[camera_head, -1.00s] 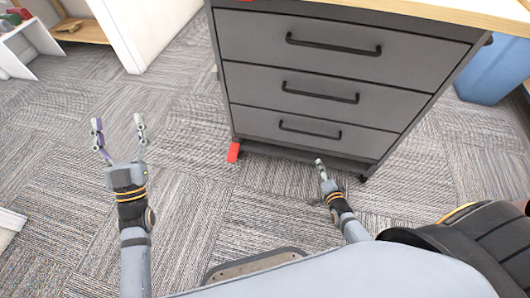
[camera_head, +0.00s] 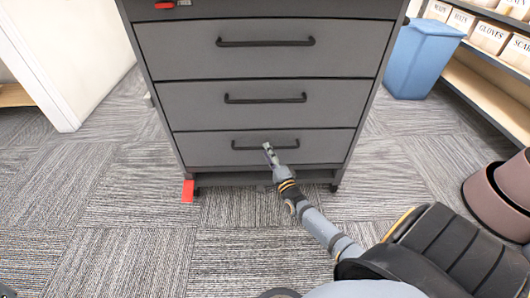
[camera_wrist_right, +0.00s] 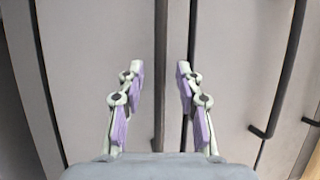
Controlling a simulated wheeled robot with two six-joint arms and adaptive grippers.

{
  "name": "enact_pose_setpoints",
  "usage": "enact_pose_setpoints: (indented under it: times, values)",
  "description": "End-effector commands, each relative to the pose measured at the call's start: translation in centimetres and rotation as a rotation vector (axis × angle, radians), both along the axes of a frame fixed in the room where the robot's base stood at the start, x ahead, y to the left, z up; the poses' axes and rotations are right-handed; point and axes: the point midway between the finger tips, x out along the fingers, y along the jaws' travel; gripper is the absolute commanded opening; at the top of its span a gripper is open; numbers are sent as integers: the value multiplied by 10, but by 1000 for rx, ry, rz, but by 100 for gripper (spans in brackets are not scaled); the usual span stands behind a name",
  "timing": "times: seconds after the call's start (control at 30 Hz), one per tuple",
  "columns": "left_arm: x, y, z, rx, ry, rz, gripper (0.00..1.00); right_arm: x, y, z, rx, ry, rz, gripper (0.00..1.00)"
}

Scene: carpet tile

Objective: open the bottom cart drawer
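The grey cart's bottom drawer (camera_head: 215,150) is closed, its front flush with the drawers above. Its black bar handle (camera_head: 245,148) runs across the front. My right gripper (camera_head: 269,150) is in front of this handle, right of its middle. In the right wrist view, the gripper (camera_wrist_right: 160,75) is open, with one finger on each side of the dark handle bar (camera_wrist_right: 160,40). The fingers are apart from each other; I cannot tell whether either touches the bar. My left gripper is not in view.
Two closed drawers with black handles (camera_head: 265,99) are above. A red block (camera_head: 188,190) is by the cart's lower left corner. A blue bin (camera_head: 418,60) and shelves with labelled boxes (camera_head: 490,37) stand at the right. Carpet in front is largely clear.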

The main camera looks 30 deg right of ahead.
Motion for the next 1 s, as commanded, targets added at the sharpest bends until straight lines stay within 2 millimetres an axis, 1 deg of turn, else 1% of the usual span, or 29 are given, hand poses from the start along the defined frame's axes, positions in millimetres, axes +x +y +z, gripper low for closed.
enact_pose_setpoints:
  times: [0.03,0.1,0.2,0.47,0.57,0.73,0.77,1.0]
  values:
    - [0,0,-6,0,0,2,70,8,-1,-1,-1,-3,-1,35]
    - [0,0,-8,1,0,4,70,16,-3,0,-1,0,0,35]
    - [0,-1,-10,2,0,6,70,22,-4,3,-1,0,0,35]
    - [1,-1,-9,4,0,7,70,24,-4,4,-1,1,0,35]
    - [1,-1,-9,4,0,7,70,24,-4,4,-1,1,0,25]
    - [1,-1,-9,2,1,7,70,24,-4,4,-1,1,0,1]
    - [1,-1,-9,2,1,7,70,24,-4,4,-1,1,0,0]
    - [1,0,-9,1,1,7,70,24,-4,4,-1,1,0,0]
